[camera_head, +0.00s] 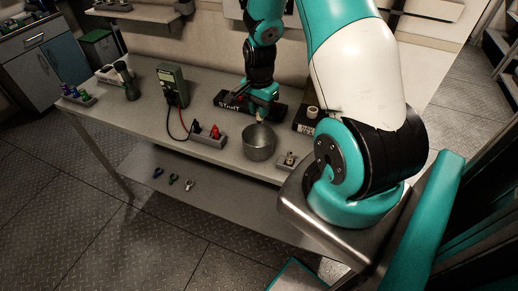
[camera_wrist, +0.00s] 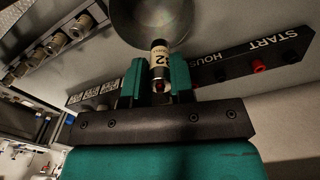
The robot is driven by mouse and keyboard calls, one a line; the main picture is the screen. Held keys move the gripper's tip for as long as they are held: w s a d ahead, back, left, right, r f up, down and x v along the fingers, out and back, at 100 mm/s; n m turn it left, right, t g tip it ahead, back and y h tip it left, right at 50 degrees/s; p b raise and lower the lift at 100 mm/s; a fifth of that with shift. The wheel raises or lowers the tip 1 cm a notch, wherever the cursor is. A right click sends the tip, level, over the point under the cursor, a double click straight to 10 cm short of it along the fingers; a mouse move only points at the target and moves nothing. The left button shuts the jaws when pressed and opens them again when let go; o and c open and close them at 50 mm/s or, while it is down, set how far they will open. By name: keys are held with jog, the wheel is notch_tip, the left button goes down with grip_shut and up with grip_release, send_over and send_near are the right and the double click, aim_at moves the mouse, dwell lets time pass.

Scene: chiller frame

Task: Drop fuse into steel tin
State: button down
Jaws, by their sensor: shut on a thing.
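The steel tin (camera_head: 259,146) is a round, open metal pot standing near the front edge of the bench. My gripper (camera_head: 262,103) is just above and behind it, pointing down. In the wrist view, my gripper (camera_wrist: 160,80) has its two teal fingers closed on a fuse (camera_wrist: 159,56), a cream cylinder with a dark end and a printed number. The fuse reaches past the fingertips toward the tin (camera_wrist: 160,10), whose bowl shows at the top of the wrist view. In the head view the fuse (camera_head: 259,117) appears small, over the tin's rear rim.
A black bar marked START (camera_head: 228,107) lies behind the tin. A grey holder with red and black pieces (camera_head: 208,138) is left of it, then a green meter (camera_head: 172,85) with leads. A small tray (camera_head: 288,160) and a black block (camera_head: 303,124) stand to the right.

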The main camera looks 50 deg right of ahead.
jog(key=shift+f, duration=0.35)
jog(key=c, duration=0.9)
grip_release()
jog(key=shift+r, duration=0.1)
notch_tip(320, 180, up, 17)
jog(key=b, duration=0.2)
jog(key=shift+r+b, duration=0.15)
jog(key=shift+b, duration=0.15)
jog(key=s+a+r+n+t+y+b, duration=0.1)
jog(key=s+a+n, duration=0.1)
jog(key=a+n, duration=0.6)
jog(key=s+a+r+n+y, duration=0.15)
jog(key=a+n, duration=0.25)
jog(key=a, duration=0.7)
jog(key=s+a+n+g+y, duration=0.1)
jog(key=s+a+n, duration=1.1)
jog(key=shift+s+a+y+b, duration=0.2)
jog(key=shift+a+y+b, duration=0.15)
jog(key=shift+a, duration=0.05)
